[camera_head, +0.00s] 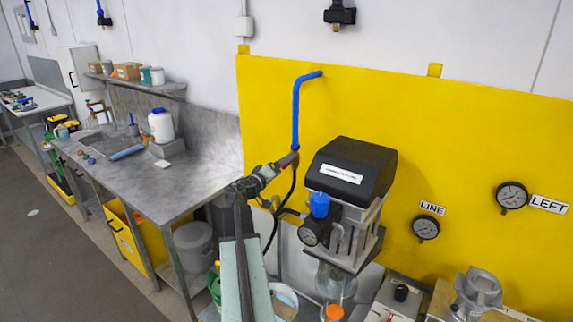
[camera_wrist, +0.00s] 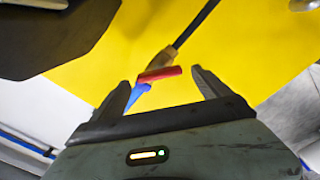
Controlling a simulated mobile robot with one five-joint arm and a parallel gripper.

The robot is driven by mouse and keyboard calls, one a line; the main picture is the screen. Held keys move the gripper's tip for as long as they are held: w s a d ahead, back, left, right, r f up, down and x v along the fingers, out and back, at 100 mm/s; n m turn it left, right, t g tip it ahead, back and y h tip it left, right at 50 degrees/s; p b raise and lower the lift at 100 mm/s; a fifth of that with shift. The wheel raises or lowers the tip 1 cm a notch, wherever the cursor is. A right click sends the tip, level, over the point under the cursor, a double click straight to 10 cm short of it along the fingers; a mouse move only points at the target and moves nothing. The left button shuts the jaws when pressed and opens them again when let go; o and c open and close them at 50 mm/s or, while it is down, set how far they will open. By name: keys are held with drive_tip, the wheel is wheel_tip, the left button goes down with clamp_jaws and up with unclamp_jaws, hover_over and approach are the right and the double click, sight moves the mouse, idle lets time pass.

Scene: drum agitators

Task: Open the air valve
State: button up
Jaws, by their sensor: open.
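The air valve is a small brass body (camera_wrist: 158,62) with a red lever handle (camera_wrist: 160,74) in the wrist view. A blue pipe (camera_wrist: 136,95) joins it on one side and a dark hose on the other. My gripper (camera_wrist: 164,86) is open, and the red handle appears between its two fingertips. I see no clear contact, and the depth between them is hard to judge. In the head view, my gripper (camera_head: 279,164) reaches the lower end of the blue pipe (camera_head: 296,108). The valve is mostly hidden behind it there, and its handle cannot be made out.
A black-topped agitator unit (camera_head: 350,165) with a blue-knobbed regulator (camera_head: 320,205) stands close right of my gripper. A yellow panel (camera_head: 420,120) is behind, with gauges labelled LINE (camera_head: 425,228) and LEFT (camera_head: 511,196). A steel bench (camera_head: 190,190) is at left.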

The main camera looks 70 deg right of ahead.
drive_tip(key=v, duration=0.4)
drive_tip(key=shift+a, duration=0.3)
drive_tip(key=shift+n, duration=0.3)
drive_tip(key=c, duration=0.7)
drive_tip(key=shift+n, duration=0.9)
drive_tip(key=c, duration=0.5)
drive_tip(key=d+n, duration=0.2)
drive_tip(key=n, duration=0.3)
drive_tip(key=s+d+n, duration=0.1)
drive_tip(key=d+n, duration=0.1)
drive_tip(key=n, duration=0.3)
drive_tip(key=d+n, duration=0.2)
drive_tip(key=n, duration=0.3)
drive_tip(key=shift+s+f+n, duration=0.15)
drive_tip(key=shift+s+n, duration=0.15)
drive_tip(key=shift+s, duration=0.1)
clamp_jaws()
